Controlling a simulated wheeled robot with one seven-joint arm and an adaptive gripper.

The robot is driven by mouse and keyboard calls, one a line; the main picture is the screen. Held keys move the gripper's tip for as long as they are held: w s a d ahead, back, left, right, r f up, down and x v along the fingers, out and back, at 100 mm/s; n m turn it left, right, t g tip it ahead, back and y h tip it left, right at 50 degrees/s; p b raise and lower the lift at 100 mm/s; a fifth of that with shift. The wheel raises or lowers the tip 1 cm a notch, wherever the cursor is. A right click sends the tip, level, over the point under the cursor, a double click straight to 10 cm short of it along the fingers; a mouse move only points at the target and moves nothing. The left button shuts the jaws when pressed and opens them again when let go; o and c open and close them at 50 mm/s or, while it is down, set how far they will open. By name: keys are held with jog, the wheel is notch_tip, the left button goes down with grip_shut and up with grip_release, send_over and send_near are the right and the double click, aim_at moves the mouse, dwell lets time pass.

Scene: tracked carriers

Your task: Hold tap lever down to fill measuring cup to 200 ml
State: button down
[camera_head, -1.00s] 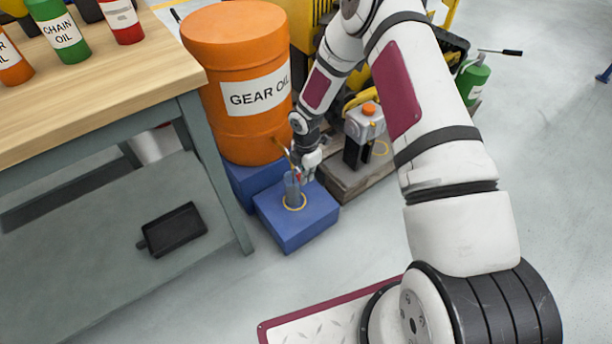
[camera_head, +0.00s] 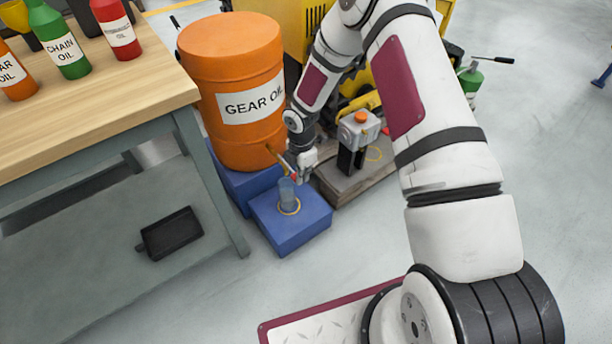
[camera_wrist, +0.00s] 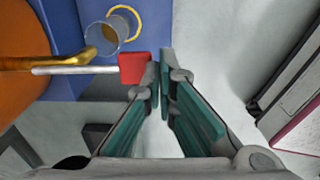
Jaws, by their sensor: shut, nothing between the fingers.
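The orange gear oil drum (camera_head: 238,105) has a brass tap (camera_head: 275,152) low on its side. In the wrist view the brass spout (camera_wrist: 50,61) and silver lever (camera_wrist: 75,70) come from the left, the lever ending in a red tip (camera_wrist: 133,68). The clear measuring cup (camera_head: 287,194) stands on a blue block (camera_head: 285,235); the wrist view shows the cup (camera_wrist: 98,42) with brownish liquid inside, level unreadable. My gripper (camera_head: 302,172) is shut and empty beside the red tip. Its fingertips (camera_wrist: 163,62) adjoin that tip's right side; contact cannot be told.
A wooden-topped workbench (camera_head: 110,95) with oil bottles stands at left, a black tray (camera_head: 172,233) on its lower shelf. A grey device with an orange cap (camera_head: 359,128) stands close right of my gripper. The floor (camera_head: 560,180) at right is mostly clear.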

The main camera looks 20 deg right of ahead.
jog(key=s+d+r+p, duration=0.1)
jog(key=s+r+p, duration=0.1)
jog(key=r, duration=0.6)
jog(key=shift+s+r+p, duration=0.25)
jog(key=shift+s+p, duration=0.15)
jog(key=shift+s, duration=0.4)
jog(key=shift+d, duration=0.1)
